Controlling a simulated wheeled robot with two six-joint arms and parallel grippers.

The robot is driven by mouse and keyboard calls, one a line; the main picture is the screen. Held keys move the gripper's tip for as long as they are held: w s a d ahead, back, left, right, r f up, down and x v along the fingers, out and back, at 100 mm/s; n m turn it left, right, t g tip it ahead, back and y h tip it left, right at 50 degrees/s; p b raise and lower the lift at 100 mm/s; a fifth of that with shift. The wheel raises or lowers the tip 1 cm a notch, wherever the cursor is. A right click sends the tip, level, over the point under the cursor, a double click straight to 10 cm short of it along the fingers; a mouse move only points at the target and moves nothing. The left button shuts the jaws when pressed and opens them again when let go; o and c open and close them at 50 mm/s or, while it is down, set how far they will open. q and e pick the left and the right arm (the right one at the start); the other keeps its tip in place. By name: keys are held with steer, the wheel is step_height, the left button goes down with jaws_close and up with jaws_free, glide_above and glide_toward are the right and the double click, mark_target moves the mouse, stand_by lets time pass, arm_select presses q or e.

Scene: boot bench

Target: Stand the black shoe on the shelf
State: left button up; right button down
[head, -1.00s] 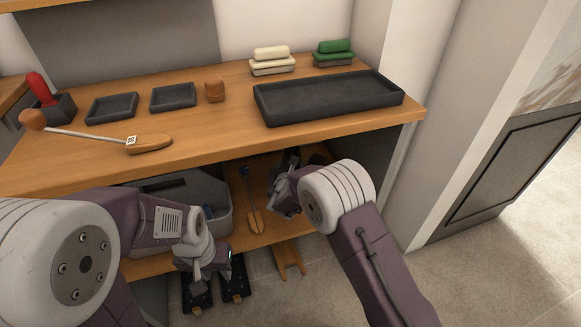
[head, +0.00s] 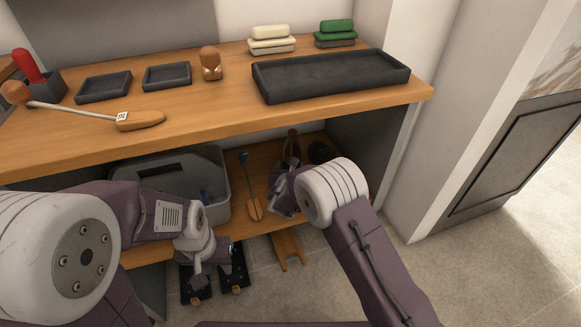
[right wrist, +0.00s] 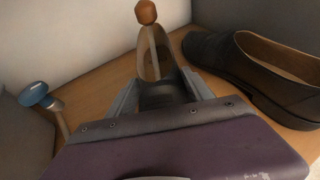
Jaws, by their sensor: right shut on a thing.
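My right gripper (right wrist: 163,92) is low at the lower shelf (right wrist: 92,92), shut on a dark shoe (right wrist: 165,92). A rod with a wooden knob (right wrist: 146,12) rises at its opening. In the head view this shoe (head: 291,147) shows just beyond my right gripper (head: 284,196), partly hidden by it. A second black shoe (right wrist: 250,75) with a tan lining lies to the right in the right wrist view; only a dark bit (head: 320,152) shows in the head view. My left gripper (head: 208,268) hangs in front of the shelf; its jaw gap is unclear.
A grey bin (head: 222,185) and a long-handled tool (head: 250,190) are left of the right gripper on the lower shelf. The bench top (head: 200,115) bears trays and brushes. A wooden boot jack (head: 288,250) and black flat pieces (head: 233,270) lie below.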

steer(key=shift+f+b, duration=0.35)
steer(key=shift+b, duration=0.05)
steer(key=shift+c, duration=1.5)
jaws_free()
steer(key=shift+s, duration=0.1)
steer(key=p+v, duration=0.3)
steer(key=v, duration=0.5)
steer(key=shift+a+r, duration=0.1)
steer(key=shift+s+p, duration=0.3)
steer(key=shift+s, duration=0.1)
